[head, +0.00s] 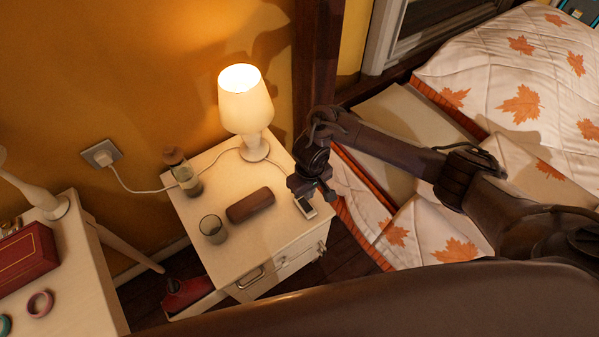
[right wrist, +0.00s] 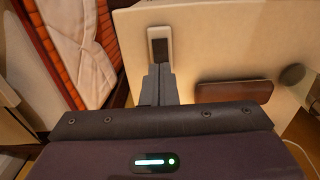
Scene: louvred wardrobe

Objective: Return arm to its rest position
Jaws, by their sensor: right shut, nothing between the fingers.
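My right arm (head: 400,155) reaches in from the right, across the bed's edge, to the nightstand. My right gripper (head: 313,190) hangs above the nightstand's right side and points down. In the right wrist view its fingers (right wrist: 158,82) are shut together with nothing between them. A small white and dark phone-like object (head: 305,207) lies on the nightstand top just by the gripper; it also shows beyond the fingertips in the right wrist view (right wrist: 159,46). I cannot tell the exact gap between them. My left gripper is out of view.
The nightstand (head: 225,262) holds a lit lamp (head: 246,105), a bottle (head: 183,172), a glass (head: 213,229) and a brown case (head: 250,205). A dark wooden post (head: 317,60) stands behind the gripper. The bed (head: 500,90) fills the right. A red box (head: 27,255) sits at left.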

